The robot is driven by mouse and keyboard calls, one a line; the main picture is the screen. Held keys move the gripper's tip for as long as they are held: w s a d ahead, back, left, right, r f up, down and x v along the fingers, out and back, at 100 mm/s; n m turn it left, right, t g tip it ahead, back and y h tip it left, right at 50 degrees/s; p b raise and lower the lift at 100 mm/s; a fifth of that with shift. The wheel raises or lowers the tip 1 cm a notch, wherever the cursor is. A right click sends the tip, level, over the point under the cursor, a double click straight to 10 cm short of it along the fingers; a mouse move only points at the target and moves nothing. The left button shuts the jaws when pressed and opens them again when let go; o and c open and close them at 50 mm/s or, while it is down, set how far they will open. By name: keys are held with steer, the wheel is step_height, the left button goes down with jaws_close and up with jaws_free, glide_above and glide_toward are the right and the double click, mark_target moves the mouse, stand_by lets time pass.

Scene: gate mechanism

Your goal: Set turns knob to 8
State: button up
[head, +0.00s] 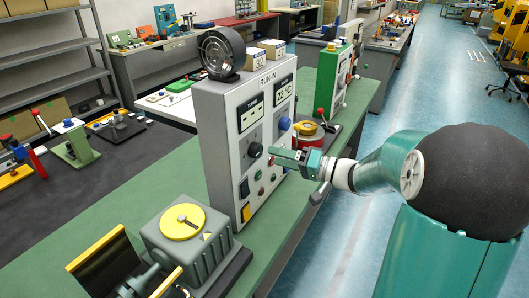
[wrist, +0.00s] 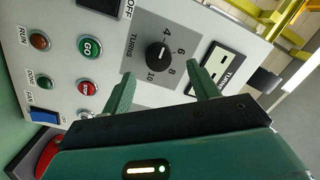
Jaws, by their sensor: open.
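The turns knob (wrist: 158,57) is a black dial with a scale reading 4, 6, 8, 10 on the grey RUN-IN panel (head: 222,140). In the head view the black turns knob (head: 255,149) sits below the left display. I cannot tell exactly which number its pointer marks. My gripper (wrist: 160,72) is open and empty, its two green fingers framing the knob in the wrist view, with the knob beyond the fingertips. In the head view my gripper (head: 278,155) is in front of the panel, close to the knob; contact is not visible.
Green GO (wrist: 90,47) and red STOP (wrist: 87,88) buttons and a blue fan switch (wrist: 44,117) are near the knob. A blue knob (head: 285,123) sits on the panel's right. A grey box with a yellow disc (head: 182,221) stands nearby. The right-hand aisle is clear.

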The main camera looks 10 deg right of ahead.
mark_target(260, 152)
steer(key=x, duration=0.4)
steer(key=shift+w+a, duration=0.2)
steer(key=shift+w, duration=0.1)
steer(key=shift+w+a+f, duration=0.1)
steer(key=shift+w, duration=0.15)
steer(key=shift+s, duration=0.1)
steer(key=c, duration=1)
steer(key=shift+o, duration=0.2)
